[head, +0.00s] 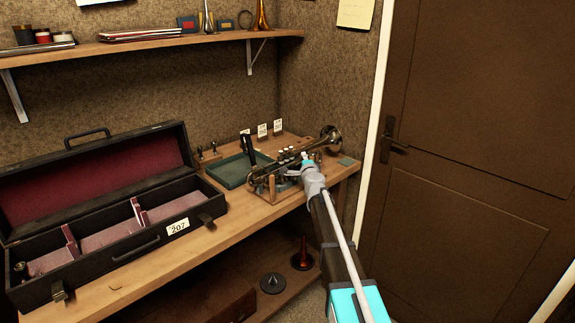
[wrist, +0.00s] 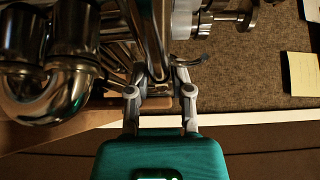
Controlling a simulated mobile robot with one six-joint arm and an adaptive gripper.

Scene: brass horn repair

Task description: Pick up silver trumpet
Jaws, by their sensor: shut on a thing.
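The silver trumpet (head: 292,160) is at the right end of the workbench, its bell pointing to the back right. Its tubing and valve casings (wrist: 70,80) fill the upper left of the wrist view. My gripper (head: 306,165) reaches the trumpet from the front right. In the wrist view my gripper (wrist: 160,85) has its fingers shut on a tube of the trumpet. The arm hides part of the trumpet's near side. A wooden stand (head: 268,190) shows beneath the trumpet; I cannot tell whether they touch.
An open black case (head: 150,243) with a red lining takes up the left of the bench. A green tray (head: 232,174) lies behind the trumpet. A shelf (head: 150,46) hangs above. A brown door (head: 470,150) is at right. Mutes (head: 302,258) stand on the lower shelf.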

